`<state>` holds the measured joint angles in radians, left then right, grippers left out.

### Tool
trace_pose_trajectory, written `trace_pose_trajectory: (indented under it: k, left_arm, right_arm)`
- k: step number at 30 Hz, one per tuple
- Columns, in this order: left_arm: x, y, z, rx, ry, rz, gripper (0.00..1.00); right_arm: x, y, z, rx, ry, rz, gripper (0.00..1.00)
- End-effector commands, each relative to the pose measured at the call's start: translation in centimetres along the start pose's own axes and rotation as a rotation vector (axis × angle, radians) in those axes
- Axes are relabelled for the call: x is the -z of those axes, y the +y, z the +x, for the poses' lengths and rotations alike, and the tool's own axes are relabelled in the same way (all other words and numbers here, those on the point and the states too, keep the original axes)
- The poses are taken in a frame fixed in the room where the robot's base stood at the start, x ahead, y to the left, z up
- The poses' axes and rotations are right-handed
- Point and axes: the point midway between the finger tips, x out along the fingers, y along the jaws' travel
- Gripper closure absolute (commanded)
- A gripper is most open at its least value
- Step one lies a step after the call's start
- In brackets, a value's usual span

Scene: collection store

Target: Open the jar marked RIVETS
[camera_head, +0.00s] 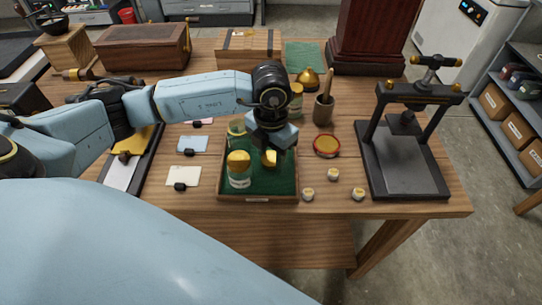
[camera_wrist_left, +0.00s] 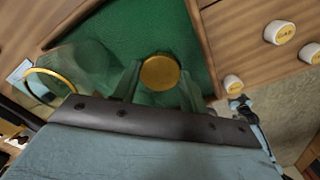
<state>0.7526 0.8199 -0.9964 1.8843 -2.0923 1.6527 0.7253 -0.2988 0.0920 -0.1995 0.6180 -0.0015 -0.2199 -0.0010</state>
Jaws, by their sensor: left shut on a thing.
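My left gripper (camera_head: 271,150) reaches down over the green-lined tray (camera_head: 257,198). It is shut on a round gold lid (camera_head: 269,159); in the left wrist view the lid (camera_wrist_left: 160,72) sits between the two fingers. No jar body shows under it in the head view. A jar with a gold top and a white label (camera_head: 239,178) stands upright in the tray's front left, left of the gripper. Another jar (camera_head: 236,128) stands behind it, partly hidden by my arm. The label writing is too small to read, so I cannot tell which is RIVETS. My right gripper is not in view.
A black press (camera_head: 405,150) stands further right. Cards (camera_head: 184,176) lie to the left.

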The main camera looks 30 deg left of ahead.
Motion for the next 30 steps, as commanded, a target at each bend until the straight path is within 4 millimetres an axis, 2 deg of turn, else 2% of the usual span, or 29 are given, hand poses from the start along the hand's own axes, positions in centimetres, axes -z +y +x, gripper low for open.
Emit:
trace_pose_trajectory:
  k: [1, 3, 16, 17, 21, 30]
  left_arm:
    - [0.1, 0.0, 0.9, 0.0, 0.002, 0.0, 0.84]
    - [0.0, 0.0, 1.5, 0.0, 0.0, 0.001, 0.84]
    - [0.0, 0.0, 2.0, 0.0, -0.001, 0.001, 0.84]
    - [0.0, 0.0, 1.9, 0.0, -0.001, 0.001, 0.53]
    - [0.0, 0.0, 1.9, 0.0, -0.001, 0.001, 0.35]
    - [0.0, 0.0, 1.7, 0.0, -0.001, 0.001, 0.35]
  right_arm:
    - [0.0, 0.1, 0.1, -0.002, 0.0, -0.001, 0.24]
    - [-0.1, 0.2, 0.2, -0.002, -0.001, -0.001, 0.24]
    - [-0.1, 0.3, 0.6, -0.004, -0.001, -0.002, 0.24]
    - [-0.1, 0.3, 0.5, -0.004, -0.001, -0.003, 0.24]
    - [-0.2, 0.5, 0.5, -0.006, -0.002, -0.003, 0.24]
    - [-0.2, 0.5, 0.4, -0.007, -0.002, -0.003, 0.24]
